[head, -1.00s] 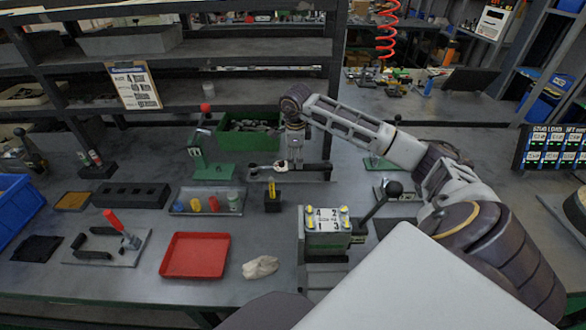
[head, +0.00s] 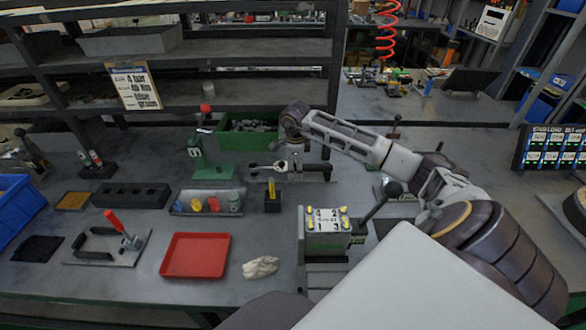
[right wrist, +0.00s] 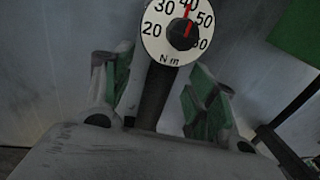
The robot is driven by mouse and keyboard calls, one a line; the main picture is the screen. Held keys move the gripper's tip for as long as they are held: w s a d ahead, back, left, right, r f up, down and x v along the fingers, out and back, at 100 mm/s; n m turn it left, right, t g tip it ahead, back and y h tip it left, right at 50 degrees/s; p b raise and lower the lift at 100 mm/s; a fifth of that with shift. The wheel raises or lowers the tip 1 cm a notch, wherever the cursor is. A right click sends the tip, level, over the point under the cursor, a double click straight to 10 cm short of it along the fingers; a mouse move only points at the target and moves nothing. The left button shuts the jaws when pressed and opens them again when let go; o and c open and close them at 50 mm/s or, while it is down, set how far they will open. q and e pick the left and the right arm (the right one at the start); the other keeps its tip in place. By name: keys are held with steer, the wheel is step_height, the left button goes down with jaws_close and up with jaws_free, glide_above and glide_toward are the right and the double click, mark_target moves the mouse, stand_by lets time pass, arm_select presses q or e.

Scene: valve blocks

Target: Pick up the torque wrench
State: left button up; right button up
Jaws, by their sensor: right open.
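The torque wrench (head: 318,168) lies sideways across a low stand on the bench, just behind the valve block (head: 327,225). Its dark handle points right and its lighter end points left. My right gripper (head: 294,172) is down at the middle of the wrench. In the right wrist view the round white N m dial (right wrist: 178,30) of the wrench shows at the top, with its dark shaft below it. The green-padded fingers of my right gripper (right wrist: 160,88) stand apart on either side of that shaft. I cannot tell whether either pad touches it. My left gripper is not in view.
A green bin (head: 248,138) stands behind the wrench. A lever with a black knob (head: 394,188) rises at right. A red tray (head: 195,255) lies nearer the front.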

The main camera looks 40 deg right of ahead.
stand_by(0.4)
jaws_close()
